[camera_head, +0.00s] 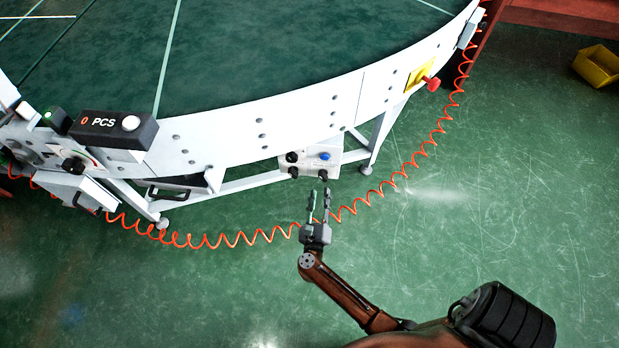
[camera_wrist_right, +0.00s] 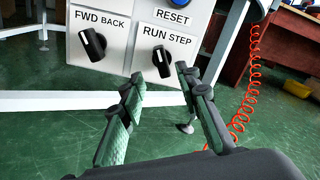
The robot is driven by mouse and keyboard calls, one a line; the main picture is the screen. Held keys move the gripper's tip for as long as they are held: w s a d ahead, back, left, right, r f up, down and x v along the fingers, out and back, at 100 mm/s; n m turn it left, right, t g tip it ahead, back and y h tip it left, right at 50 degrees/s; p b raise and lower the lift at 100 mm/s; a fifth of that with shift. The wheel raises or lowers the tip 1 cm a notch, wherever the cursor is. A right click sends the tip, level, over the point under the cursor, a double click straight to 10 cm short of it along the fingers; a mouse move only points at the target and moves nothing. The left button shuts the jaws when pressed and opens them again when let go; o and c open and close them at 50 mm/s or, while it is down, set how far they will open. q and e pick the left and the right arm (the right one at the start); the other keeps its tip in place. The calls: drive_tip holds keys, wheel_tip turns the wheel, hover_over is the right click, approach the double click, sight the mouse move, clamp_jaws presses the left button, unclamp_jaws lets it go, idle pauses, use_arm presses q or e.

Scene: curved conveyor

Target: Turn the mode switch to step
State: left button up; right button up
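The mode switch (camera_wrist_right: 162,61) is a black knob under the label RUN STEP on a light grey control box (camera_wrist_right: 122,50). Its pale mark points up and slightly left, towards RUN. In the head view the box (camera_head: 309,164) is fixed under the conveyor's white rim, and the switch is small there. My right gripper (camera_head: 320,193) is in front of the box, just below it in the picture. In the right wrist view my right gripper (camera_wrist_right: 160,82) has its fingers apart with nothing between them, the switch showing beyond the tips. My left gripper is out of view.
A black FWD BACK knob (camera_wrist_right: 92,44) sits left of the switch, and a blue RESET button (camera_wrist_right: 179,2) above it. An orange coiled cable (camera_head: 245,238) hangs along the conveyor. A red emergency button (camera_head: 432,83) is at the right rim. The green floor is open around my arm.

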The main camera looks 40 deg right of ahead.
sight(323, 180)
drive_tip(key=b+x, duration=0.1)
drive_tip(key=x, duration=0.4)
drive_tip(key=shift+d+f+b, duration=0.15)
drive_tip(key=shift+d+b, duration=0.2)
drive_tip(key=shift+w+d, duration=0.45)
drive_tip(key=shift+d, duration=0.05)
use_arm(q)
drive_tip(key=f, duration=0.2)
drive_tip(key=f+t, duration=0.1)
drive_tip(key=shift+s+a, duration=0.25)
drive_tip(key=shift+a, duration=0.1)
use_arm(e)
drive_tip(key=shift+c, duration=0.2)
clamp_jaws()
